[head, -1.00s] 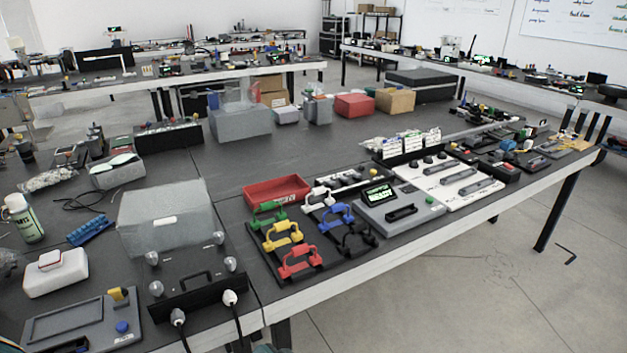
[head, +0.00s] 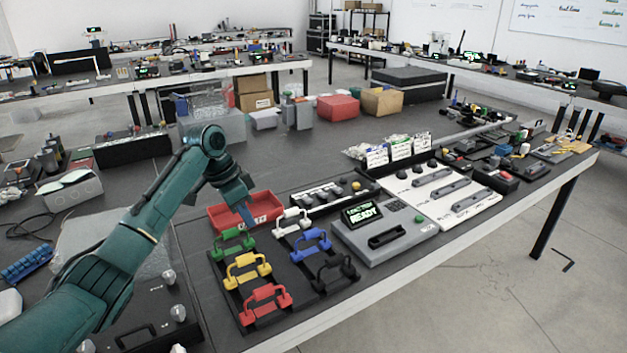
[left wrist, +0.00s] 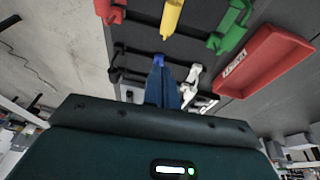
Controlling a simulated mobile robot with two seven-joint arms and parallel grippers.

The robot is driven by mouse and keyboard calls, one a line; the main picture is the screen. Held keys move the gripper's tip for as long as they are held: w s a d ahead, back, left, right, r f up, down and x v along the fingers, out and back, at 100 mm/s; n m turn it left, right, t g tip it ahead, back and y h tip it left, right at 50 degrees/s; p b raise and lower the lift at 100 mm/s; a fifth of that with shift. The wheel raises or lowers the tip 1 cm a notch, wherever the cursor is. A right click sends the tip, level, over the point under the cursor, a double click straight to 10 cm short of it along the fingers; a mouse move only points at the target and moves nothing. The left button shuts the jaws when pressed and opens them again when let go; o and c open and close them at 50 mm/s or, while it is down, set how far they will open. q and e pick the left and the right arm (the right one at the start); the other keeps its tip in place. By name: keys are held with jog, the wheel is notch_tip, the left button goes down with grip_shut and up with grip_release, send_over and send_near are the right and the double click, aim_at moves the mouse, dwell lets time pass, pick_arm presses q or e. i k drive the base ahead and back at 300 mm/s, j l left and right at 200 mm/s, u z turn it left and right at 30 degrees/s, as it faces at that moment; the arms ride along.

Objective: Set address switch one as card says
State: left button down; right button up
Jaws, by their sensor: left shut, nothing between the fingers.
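My left gripper (head: 247,217) is shut and empty, pointing down in front of the red tray in the head view. In the left wrist view its narrow dark-blue fingers (left wrist: 161,80) are together and cover most of the blue handle behind them. A dark panel with small white parts and a yellow knob (head: 357,186) lies behind the grey READY box. I cannot tell which part is address switch one. My right gripper is out of view.
The red tray (head: 218,223) stands beside a rack with green, yellow (head: 247,271), red (head: 264,304), white, blue (head: 312,246) and black handles. The grey box with a READY screen (head: 362,213) and a white slotted panel (head: 411,211) stand to the right. Bare bench lies behind the tray.

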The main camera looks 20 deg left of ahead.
aim_at(307, 200)
jog(key=i, duration=1)
